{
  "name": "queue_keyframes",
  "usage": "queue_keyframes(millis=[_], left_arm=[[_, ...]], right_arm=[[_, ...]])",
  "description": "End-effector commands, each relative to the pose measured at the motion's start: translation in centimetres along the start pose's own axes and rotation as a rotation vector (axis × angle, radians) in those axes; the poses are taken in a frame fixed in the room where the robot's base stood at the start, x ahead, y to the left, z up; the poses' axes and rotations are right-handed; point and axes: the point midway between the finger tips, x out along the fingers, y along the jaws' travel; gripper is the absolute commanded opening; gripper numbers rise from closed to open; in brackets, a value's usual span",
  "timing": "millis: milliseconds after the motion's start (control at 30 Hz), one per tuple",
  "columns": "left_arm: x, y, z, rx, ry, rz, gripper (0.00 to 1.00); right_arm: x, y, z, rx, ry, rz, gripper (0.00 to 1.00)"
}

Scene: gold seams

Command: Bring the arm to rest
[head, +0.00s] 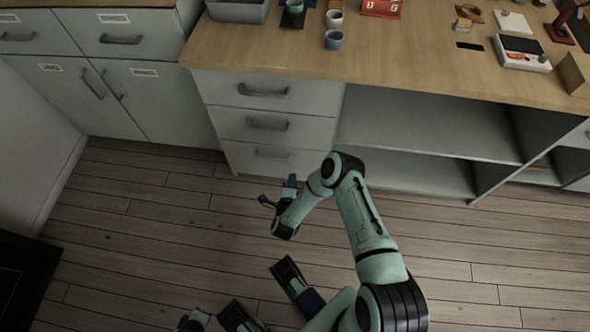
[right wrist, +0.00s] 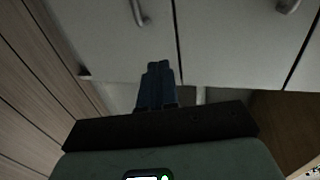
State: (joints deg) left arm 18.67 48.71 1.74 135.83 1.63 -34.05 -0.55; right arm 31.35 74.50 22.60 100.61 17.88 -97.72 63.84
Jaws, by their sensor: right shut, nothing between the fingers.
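My right arm comes in from the lower right in the head view, bends at the elbow, and folds back down to the left over the floor. My right gripper (head: 291,182) is in front of the grey drawer unit, with its blue fingers small and partly hidden behind the wrist. In the right wrist view, the blue fingers (right wrist: 157,70) are together and hold nothing. They point toward grey cabinet fronts.
The grey drawers (head: 269,125) and open shelves (head: 430,125) stand under a wooden counter (head: 420,55). On the counter are a blue cup (head: 334,40), a grey bin (head: 238,10) and a white device (head: 520,50). The plank floor (head: 150,230) at left is clear.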

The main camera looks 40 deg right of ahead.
Motion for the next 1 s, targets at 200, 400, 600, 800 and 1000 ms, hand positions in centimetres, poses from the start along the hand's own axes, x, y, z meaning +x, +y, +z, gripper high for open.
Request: queue_keyframes(millis=[200, 400, 600, 800, 1000], left_arm=[[-0.6, 0.6, -0.3, 0.006, 0.009, 0.009, 0.00], [-0.6, 0.6, -0.3, 0.006, 0.009, 0.010, 0.00], [-0.6, 0.6, -0.3, 0.006, 0.009, 0.010, 0.00], [-0.6, 0.6, -0.2, 0.006, 0.009, 0.009, 0.00], [-0.6, 0.6, -0.2, 0.006, 0.009, 0.009, 0.00]], right_arm=[[-1.5, 0.1, -0.1, -0.001, 0.001, 0.002, 0.00], [-1.6, 0.1, -0.1, -0.001, 0.001, 0.001, 0.00], [-2.6, 0.8, 1.9, -0.184, -0.144, 0.095, 0.00], [-8.8, 4.1, 3.8, -0.782, -0.600, 0.313, 0.00], [-16.9, 6.4, 0.3, -1.296, -1.047, 0.436, 0.00]])
